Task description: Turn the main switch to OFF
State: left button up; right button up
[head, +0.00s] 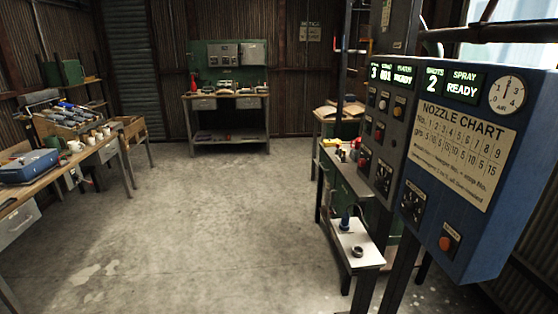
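A blue control box (490,150) with a dark side panel (388,120) stands at the right in the head view. A black rotary switch (411,203) sits low on the box's front, at its left edge. Another dark rotary knob (383,178) sits on the side panel. Their labels are too small to read, so I cannot tell which is the main switch or its position. The displays (462,88) are lit and read READY. Neither of my grippers is in view.
A small stand (355,245) with a metal ring and a blue-handled tool is below the panel. A workbench (228,104) stands at the back wall. A cluttered wooden bench (45,185) runs along the left. The concrete floor (200,220) between is clear.

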aim_at(362, 162)
jog(key=u, duration=0.6)
jog(key=i, duration=1.05)
jog(key=z, duration=2.95)
